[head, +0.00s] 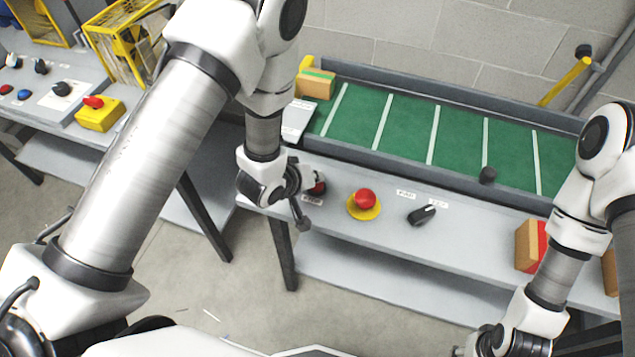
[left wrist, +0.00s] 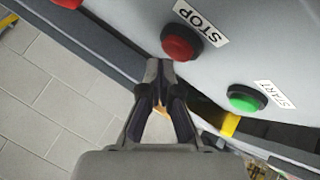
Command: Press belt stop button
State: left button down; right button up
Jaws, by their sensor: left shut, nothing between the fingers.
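The red STOP button (left wrist: 180,42) sits beside its STOP label (left wrist: 201,20) on the grey panel in the left wrist view. In the head view the red button (head: 319,185) shows at the panel's left end, partly behind my left gripper (head: 302,222). My left gripper also shows in the left wrist view (left wrist: 159,72); it is shut and empty. Its tips appear just at the button's lower left edge; I cannot tell whether they touch. The green START button (left wrist: 245,98) lies to the lower right.
A red mushroom button on a yellow base (head: 364,204) and a black knob (head: 422,214) stand farther right on the panel. The green belt (head: 408,125) runs behind it, with a box (head: 316,84) at its left end. Another control bench (head: 60,100) stands at far left.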

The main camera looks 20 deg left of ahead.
dwell(0.4)
pick_arm(q)
jog(key=shift+f, duration=0.55)
jog(key=shift+r+p, duration=0.3)
jog(key=shift+r, duration=0.25)
notch_tip(320, 180, up, 6)
jog(key=p, duration=0.5)
jog(key=shift+r, duration=0.1)
